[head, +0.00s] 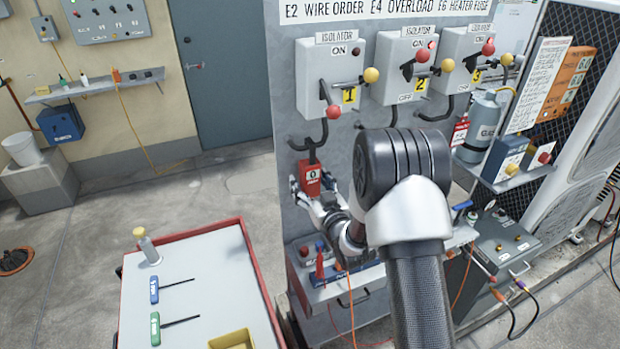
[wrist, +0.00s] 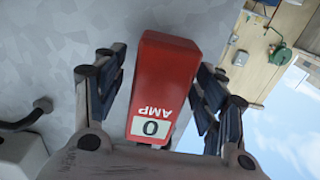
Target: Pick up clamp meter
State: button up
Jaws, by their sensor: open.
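The clamp meter is a red block with a pale display reading 0. In the head view the meter (head: 310,178) is at the grey panel below the first isolator, under a dark hook. In the wrist view the meter (wrist: 168,65) fills the middle, and the label AMP shows upside down. My gripper (wrist: 160,88) is open, with its dark fingers on either side of the meter. Contact is not clear on either side. In the head view my gripper (head: 322,203) is just below the meter, partly hidden by my arm.
Isolators with yellow and red knobs, such as the first isolator (head: 330,75), stand out above the meter. A small shelf (head: 335,285) with a red tool is below. A red-edged cart (head: 200,270) with hex keys and a bottle stands at left. Open floor lies behind it.

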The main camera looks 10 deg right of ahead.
aim_at(313, 175)
jog(key=c, duration=1.2)
jog(key=shift+r, duration=0.1)
jog(key=shift+c, duration=0.5)
jog(key=shift+r, duration=0.1)
jog(key=shift+r, duration=0.2)
notch_tip(313, 175, up, 3)
jog(key=shift+w+r+p, duration=0.1)
jog(key=shift+r+p, duration=0.1)
jog(key=shift+p, duration=0.35)
jog(key=s+d+p, duration=0.1)
jog(key=s, duration=0.8)
jog(key=s+d+p, duration=0.2)
jog(key=s, duration=0.6)
jog(key=shift+s+d+f, duration=0.25)
jog(key=shift+s, duration=0.15)
